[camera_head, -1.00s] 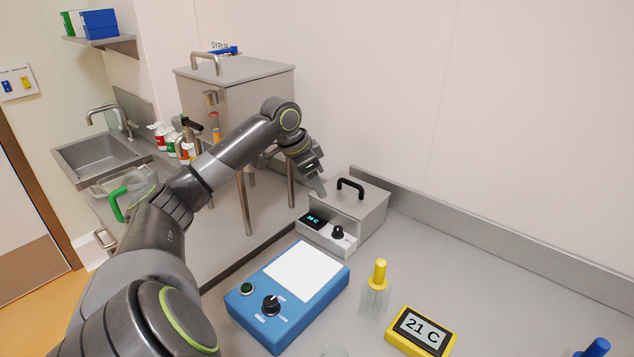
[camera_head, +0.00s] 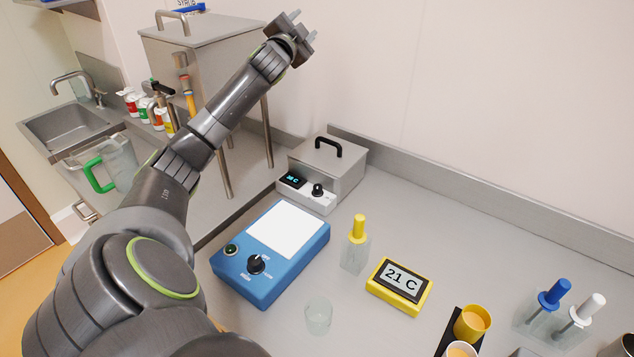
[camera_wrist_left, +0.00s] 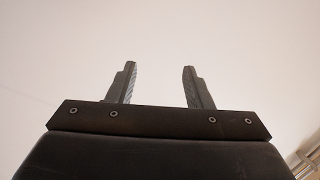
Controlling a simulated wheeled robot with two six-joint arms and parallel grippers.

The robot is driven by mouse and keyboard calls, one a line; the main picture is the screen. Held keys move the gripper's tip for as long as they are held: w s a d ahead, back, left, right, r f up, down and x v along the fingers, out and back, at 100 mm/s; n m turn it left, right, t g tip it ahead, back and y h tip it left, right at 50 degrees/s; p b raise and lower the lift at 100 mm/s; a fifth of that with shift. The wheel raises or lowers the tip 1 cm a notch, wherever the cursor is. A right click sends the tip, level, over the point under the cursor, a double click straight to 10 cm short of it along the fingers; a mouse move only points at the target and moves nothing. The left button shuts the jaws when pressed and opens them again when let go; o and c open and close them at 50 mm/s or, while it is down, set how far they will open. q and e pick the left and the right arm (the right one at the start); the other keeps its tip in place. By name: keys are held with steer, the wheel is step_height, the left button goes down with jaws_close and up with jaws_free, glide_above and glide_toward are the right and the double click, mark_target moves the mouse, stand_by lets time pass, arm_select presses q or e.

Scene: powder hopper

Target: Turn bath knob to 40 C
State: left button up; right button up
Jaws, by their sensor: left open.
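The bath (camera_head: 335,168) is a steel box with a black lid handle, standing against the back wall of the counter. Its black knob (camera_head: 317,190) is on the front panel, beside a small dark display (camera_head: 293,180) with blue digits, too small to read surely. My left gripper (camera_head: 304,24) is raised high above and to the left of the bath, apart from it, pointing up. In the left wrist view its two fingers (camera_wrist_left: 158,84) are spread with nothing between them, against a bare wall. My right gripper is not in view.
A blue device (camera_head: 270,255) with a black knob and white plate lies in front of the bath. A yellow-capped bottle (camera_head: 356,250), a yellow thermometer reading 21 C (camera_head: 400,287) and a glass (camera_head: 318,316) stand nearby. A steel hopper (camera_head: 215,60) stands behind my left arm.

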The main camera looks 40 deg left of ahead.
arm_select(q)
steer(key=w+d+r+m+t+h, duration=0.2)
steer(key=d+r+m+t+h, duration=0.35)
steer(key=d+m+h, duration=0.7)
steer(key=d+f+m+g+h+p, duration=0.1)
steer(key=d+f+m+g+h, duration=0.3)
steer(key=m, duration=0.6)
steer(key=m+g+y+b, duration=0.3)
steer(key=g+y+b, duration=0.5)
steer(key=g, duration=1.2)
glide_above(317, 186)
steer(key=p, duration=0.1)
steer(key=shift+y, duration=0.35)
step_height(317, 186, down, 32)
steer(key=shift+r, duration=0.1)
step_height(317, 186, down, 7)
steer(key=p, duration=0.2)
steer(key=shift+r+p, duration=0.1)
steer(key=shift+p, duration=0.25)
steer(key=shift+f, duration=0.55)
